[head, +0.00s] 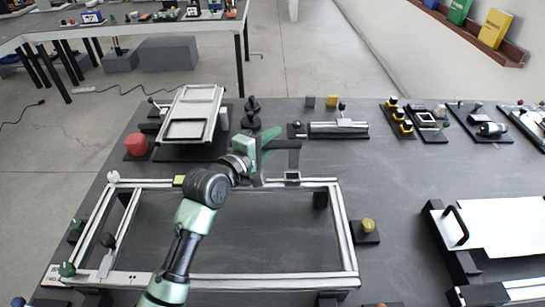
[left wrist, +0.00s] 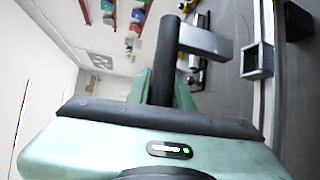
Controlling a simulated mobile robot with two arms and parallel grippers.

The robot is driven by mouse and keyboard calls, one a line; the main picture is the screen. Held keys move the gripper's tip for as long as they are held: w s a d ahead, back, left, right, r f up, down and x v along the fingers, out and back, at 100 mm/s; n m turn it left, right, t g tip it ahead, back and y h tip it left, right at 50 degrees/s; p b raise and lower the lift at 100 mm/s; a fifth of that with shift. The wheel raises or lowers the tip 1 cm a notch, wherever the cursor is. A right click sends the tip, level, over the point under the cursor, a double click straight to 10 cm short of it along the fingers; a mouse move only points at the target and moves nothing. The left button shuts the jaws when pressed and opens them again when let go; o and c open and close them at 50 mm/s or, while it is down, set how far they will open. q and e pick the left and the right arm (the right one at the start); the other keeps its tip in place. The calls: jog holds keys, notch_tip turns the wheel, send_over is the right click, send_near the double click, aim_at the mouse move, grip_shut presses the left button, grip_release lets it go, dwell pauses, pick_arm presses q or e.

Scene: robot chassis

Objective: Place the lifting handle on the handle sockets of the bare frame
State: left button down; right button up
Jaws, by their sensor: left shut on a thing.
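The bare frame (head: 347,240) is a pale rectangular rail frame lying on the dark table. A square, hollow handle socket (head: 292,178) sits on its far rail and also shows in the left wrist view (left wrist: 257,62). My left gripper (head: 264,149) is shut on the lifting handle (head: 283,144), above the far rail. In the left wrist view the handle's dark round bar (left wrist: 166,60) stands between the fingers, and one grey leg (left wrist: 205,42) points towards the socket, apart from it. The other socket is mostly hidden by my gripper and arm. My right gripper is not in view.
A yellow knob (head: 368,226) stands right of the frame. A white panel with a black handle (head: 458,225) lies at the right. Small fixtures line the back edge.

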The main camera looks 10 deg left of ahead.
pick_arm(q)
jog(key=shift+f, duration=2.85)
jog(key=shift+f, duration=0.15)
jog(key=c, duration=1.3)
grip_release()
jog(key=shift+o, duration=0.2)
jog(key=b+v, duration=0.1)
jog(key=v, duration=1.1)
